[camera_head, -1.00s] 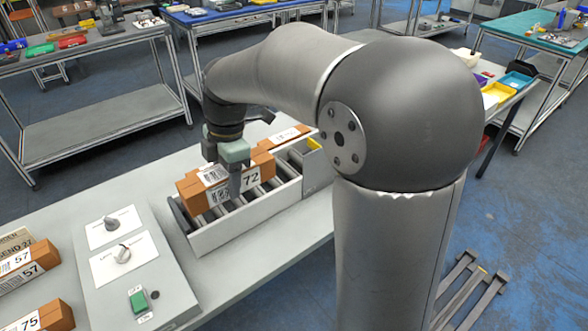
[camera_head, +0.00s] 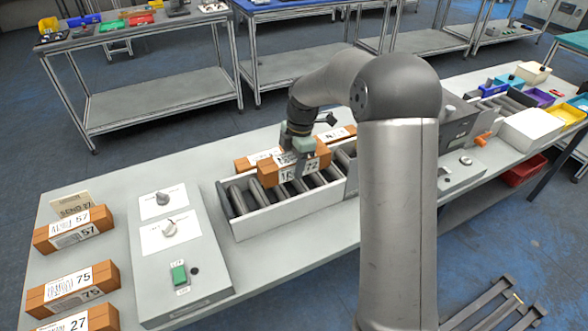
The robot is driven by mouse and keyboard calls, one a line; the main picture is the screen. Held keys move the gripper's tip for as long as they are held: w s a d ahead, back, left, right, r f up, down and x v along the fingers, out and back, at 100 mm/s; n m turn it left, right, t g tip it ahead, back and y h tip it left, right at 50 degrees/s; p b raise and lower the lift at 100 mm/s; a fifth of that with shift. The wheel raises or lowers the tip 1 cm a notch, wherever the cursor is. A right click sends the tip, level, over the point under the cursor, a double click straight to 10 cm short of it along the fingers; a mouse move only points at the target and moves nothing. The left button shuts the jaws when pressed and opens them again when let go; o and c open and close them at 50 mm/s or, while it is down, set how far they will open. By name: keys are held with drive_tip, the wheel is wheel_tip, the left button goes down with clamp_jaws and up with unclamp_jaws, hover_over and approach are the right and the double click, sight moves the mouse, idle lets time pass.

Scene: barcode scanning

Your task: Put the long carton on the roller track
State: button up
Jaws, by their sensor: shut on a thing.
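The long carton (camera_head: 268,176) is orange-brown with a white barcode label and a number that looks like 72. My gripper (camera_head: 298,163) is shut on it from above, near its middle. The carton is over the front part of the roller track (camera_head: 275,221), a white-walled bed of dark rollers. I cannot tell whether it touches the rollers. A further one (camera_head: 343,133) shows behind at the right, partly hidden by my gripper.
Several numbered cartons (camera_head: 40,239) sit at the table's left, by a SEND card (camera_head: 70,205). A control box (camera_head: 195,238) with two knobs and a green button (camera_head: 179,273) stands left of the track. A grey scanner housing (camera_head: 452,128) and trays are at right.

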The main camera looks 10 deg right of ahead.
drive_tip(key=shift+w+d+f, duration=0.1)
drive_tip(key=shift+w+f, duration=0.1)
drive_tip(key=shift+f, duration=1.5)
drive_tip(key=shift+f, duration=0.15)
drive_tip(key=o, duration=1.3)
